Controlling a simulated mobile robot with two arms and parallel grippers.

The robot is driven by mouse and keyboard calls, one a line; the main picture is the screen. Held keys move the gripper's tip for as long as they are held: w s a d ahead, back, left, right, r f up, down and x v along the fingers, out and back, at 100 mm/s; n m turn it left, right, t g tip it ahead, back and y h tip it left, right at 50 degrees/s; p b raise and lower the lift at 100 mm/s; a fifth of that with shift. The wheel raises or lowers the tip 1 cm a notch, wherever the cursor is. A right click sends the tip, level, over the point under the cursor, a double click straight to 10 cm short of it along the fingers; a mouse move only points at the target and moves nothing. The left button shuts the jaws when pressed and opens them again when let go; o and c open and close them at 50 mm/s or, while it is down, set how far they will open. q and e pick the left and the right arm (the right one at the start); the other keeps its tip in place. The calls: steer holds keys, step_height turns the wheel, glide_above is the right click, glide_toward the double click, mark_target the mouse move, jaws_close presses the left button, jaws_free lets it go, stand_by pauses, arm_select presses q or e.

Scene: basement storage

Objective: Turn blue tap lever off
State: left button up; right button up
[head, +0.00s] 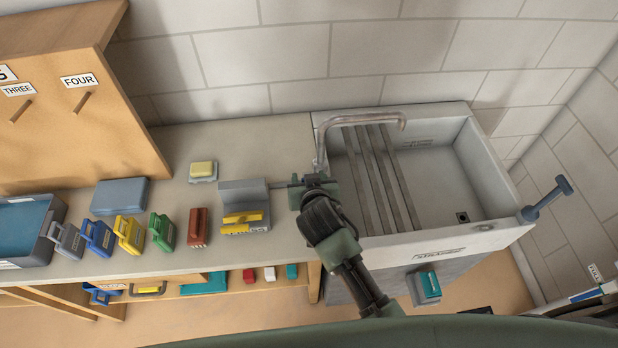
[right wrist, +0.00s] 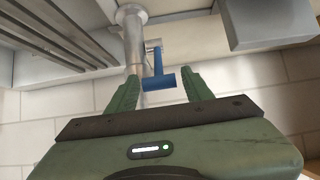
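The blue tap lever (right wrist: 158,80) shows in the right wrist view as a short stem with a crossbar, beside the metal tap pipe (right wrist: 134,40). My right gripper (right wrist: 160,77) is open, with one green finger on each side of the lever. A gap shows between each finger and the crossbar. In the head view the curved metal tap (head: 352,118) rises at the sink's left edge. My right gripper (head: 312,182) is at the tap's base and largely hides the blue lever there. My left gripper is not in view.
The sink (head: 488,160) with metal slats is right of the tap. A blue T-shaped handle (head: 547,197) stands at its right front corner. A grey block with yellow clips (head: 243,192) stands close left of the gripper. Several coloured clips line the worktop (head: 270,140).

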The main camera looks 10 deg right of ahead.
steer(key=shift+s, duration=0.1)
steer(key=shift+s+r, duration=0.1)
steer(key=shift+s, duration=0.1)
steer(key=b+v, duration=0.2)
steer(key=v, duration=0.5)
steer(key=shift+r, duration=0.1)
